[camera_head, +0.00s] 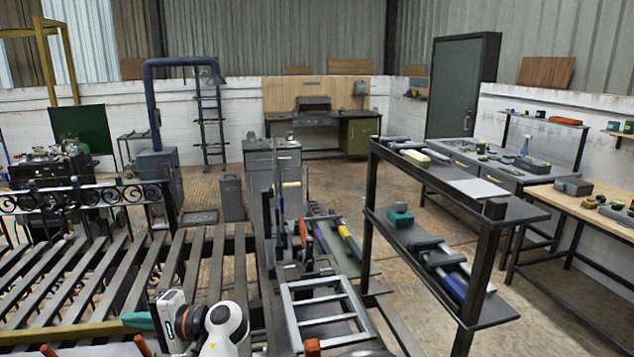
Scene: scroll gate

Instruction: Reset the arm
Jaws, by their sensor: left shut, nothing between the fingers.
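My left arm shows at the bottom of the head view, with a white rounded link and a dark wrist. Its gripper (140,320) is shut and empty. It points left, with a teal tapered part at its tip, above the near end of the slatted metal table. The black scroll gate (95,196), with a row of curled ornaments, stands beyond the slats at the left. The gripper is well apart from the gate. My right gripper is not in view.
The slatted table (110,272) fills the lower left. A light metal frame (325,312) lies right of my arm. A dark two-level shelf (462,195) stands at the right, with workbenches (605,215) behind it. Open floor (330,178) lies in the middle distance.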

